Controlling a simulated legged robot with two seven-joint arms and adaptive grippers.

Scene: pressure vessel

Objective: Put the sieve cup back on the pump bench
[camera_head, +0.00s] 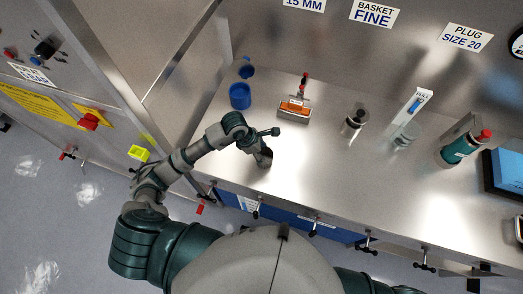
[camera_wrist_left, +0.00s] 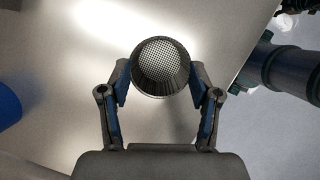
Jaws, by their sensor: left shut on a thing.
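The sieve cup (camera_wrist_left: 161,62) is a dark round cup with a light perforated mesh, seen end-on in the left wrist view. My left gripper (camera_wrist_left: 161,88) is shut around it, one finger on each side. In the head view my left gripper (camera_head: 264,157) is low over the front left part of the steel pump bench (camera_head: 310,165). The cup is mostly hidden there by the gripper and wrist. I cannot tell whether the cup touches the bench top. My right gripper is out of view.
A blue cup (camera_head: 240,95) stands on the bench at the back left. An orange-and-grey block (camera_head: 294,109), a metal cylinder (camera_head: 355,121), a white gauge stand (camera_head: 408,112) and a green cylinder (camera_head: 462,147) stand to the right. Bench top in front of them is clear.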

